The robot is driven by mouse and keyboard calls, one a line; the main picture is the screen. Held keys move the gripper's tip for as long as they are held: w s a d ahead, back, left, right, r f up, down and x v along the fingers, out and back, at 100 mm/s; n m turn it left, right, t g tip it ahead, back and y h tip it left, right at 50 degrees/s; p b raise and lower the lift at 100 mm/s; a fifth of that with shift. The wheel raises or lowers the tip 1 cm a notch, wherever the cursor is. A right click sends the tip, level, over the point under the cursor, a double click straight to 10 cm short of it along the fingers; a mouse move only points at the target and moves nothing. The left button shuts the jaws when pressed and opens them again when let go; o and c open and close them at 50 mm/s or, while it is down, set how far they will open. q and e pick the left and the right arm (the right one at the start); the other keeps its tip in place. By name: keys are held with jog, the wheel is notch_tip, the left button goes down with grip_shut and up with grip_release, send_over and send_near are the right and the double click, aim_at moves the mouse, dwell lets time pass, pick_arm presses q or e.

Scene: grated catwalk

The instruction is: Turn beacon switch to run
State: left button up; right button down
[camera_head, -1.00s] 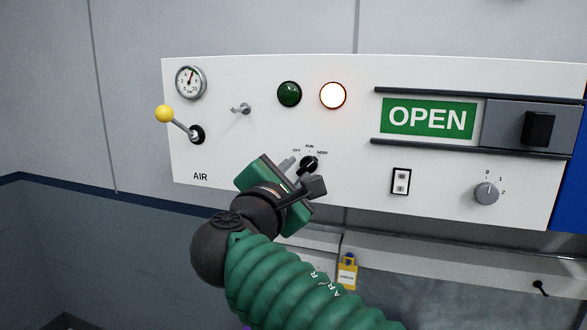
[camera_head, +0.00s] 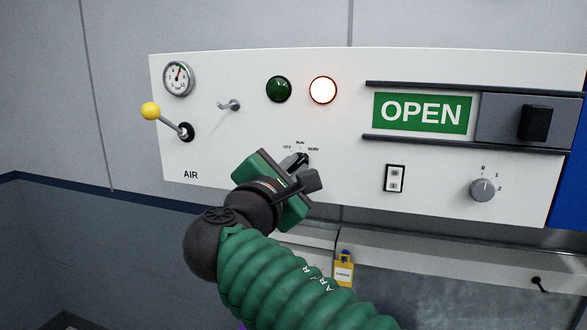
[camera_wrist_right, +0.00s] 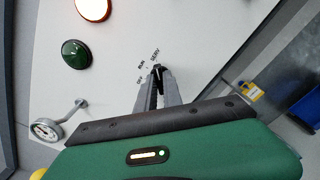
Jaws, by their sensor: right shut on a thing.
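The beacon switch (camera_head: 303,157) is a small black rotary knob on the white panel, under the printed marks OFF, RUN and SERV. My right gripper (camera_head: 297,163) is shut on the knob and hides most of it in the head view. In the right wrist view the knob (camera_wrist_right: 158,69) shows between the tips of my right gripper (camera_wrist_right: 158,78), just below the marks. I cannot tell for sure which mark the knob points to. My left gripper is in neither view.
A green lamp (camera_head: 278,89) and a lit white lamp (camera_head: 323,90) sit above the switch. A yellow-knobbed lever (camera_head: 151,111), a toggle (camera_head: 232,105) and a gauge (camera_head: 179,78) are left. A rocker switch (camera_head: 394,178), grey dial (camera_head: 482,190) and OPEN slider (camera_head: 535,122) are right.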

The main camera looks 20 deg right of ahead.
jog(key=shift+w+a+f+n, duration=0.15)
jog(key=shift+f+n, duration=0.15)
jog(key=shift+f, duration=0.15)
jog(key=n+p, duration=0.3)
jog(key=n, duration=0.2)
jog(key=shift+r, duration=0.15)
jog(key=shift+n+p, duration=0.8)
jog(key=shift+n, duration=0.8)
jog(key=shift+f, duration=0.2)
jog(key=c, duration=1.6)
grip_release()
jog(key=shift+c, duration=0.2)
jog(key=shift+o, duration=0.8)
jog(key=shift+r, duration=0.15)
